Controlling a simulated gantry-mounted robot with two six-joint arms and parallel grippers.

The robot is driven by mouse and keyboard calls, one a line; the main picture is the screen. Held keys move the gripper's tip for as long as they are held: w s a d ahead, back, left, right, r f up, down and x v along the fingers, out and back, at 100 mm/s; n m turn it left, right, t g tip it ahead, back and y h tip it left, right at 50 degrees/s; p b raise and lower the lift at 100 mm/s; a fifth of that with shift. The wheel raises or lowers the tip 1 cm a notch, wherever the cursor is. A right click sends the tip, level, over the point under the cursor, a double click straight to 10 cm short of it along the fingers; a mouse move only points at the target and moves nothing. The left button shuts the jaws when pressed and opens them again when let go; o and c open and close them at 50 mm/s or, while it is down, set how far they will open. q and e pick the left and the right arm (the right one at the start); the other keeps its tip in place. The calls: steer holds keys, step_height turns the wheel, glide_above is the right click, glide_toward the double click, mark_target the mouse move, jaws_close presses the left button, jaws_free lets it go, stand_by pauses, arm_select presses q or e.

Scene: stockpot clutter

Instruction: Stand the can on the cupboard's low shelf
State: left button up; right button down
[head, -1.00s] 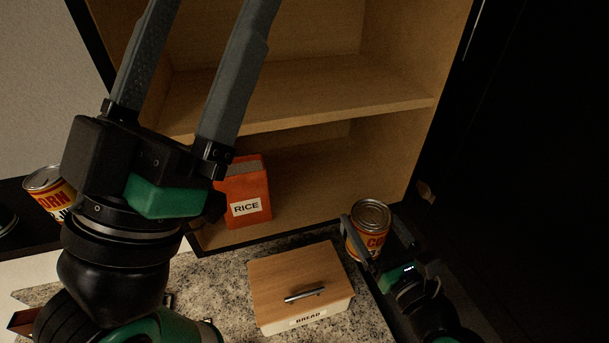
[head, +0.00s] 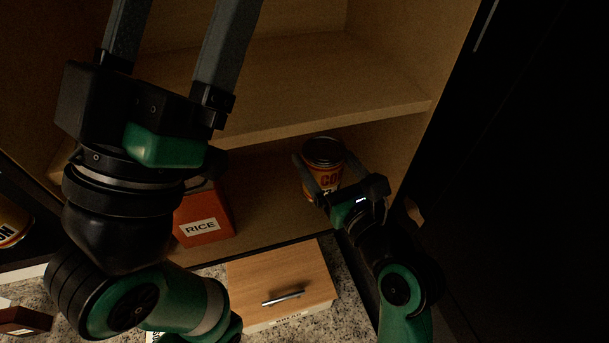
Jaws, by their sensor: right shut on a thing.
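The can (head: 324,153), orange and yellow with a dark lid, is upright inside the cupboard's lower compartment, under the upper shelf. My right gripper (head: 323,184) is shut on the can from the front. I cannot tell whether the can's base touches the low shelf (head: 268,215). My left gripper (head: 180,40) is large in the near left of the head view, its two fingers well apart and pointing up, with nothing seen between them; its fingertips are cut off by the top edge.
An orange RICE box (head: 204,221) stands on the low shelf, left of the can. A bread box (head: 280,283) with a wooden lid stands on the counter in front. The upper shelf (head: 300,98) overhangs the can. Another can (head: 12,224) is at the left edge.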

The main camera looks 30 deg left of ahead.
mark_target(322, 181)
steer(key=shift+f, duration=2.7)
steer(key=shift+f, duration=0.15)
jaws_free()
steer(key=shift+f, duration=0.1)
